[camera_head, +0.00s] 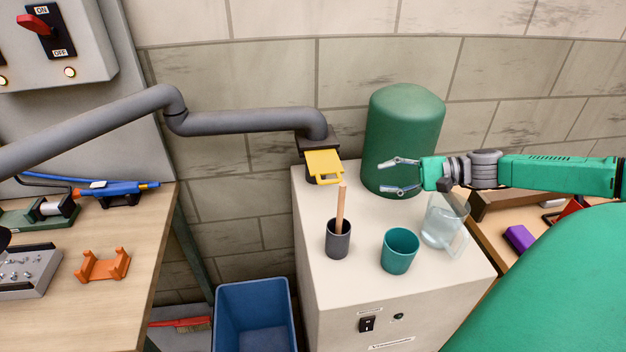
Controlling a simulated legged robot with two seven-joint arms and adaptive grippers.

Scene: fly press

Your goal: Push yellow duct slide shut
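The yellow duct slide (323,164) is a flat plate with a loop handle. It sticks out from the front of a dark housing (318,145) at the end of the grey duct (245,122), above the back left corner of the cream cabinet. How far it is pulled out cannot be told exactly. My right gripper (385,175) comes in from the right. Its two fingers are spread and empty, in front of the green tank and to the right of the slide, apart from it. My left gripper is not in view.
On the cabinet (315,215) stand a green tank (403,135), a dark cup (338,242) with a wooden stick, a teal cup (399,252) and a clear pitcher (437,222). A blue bin (254,312) and a workbench (120,300) are on the left.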

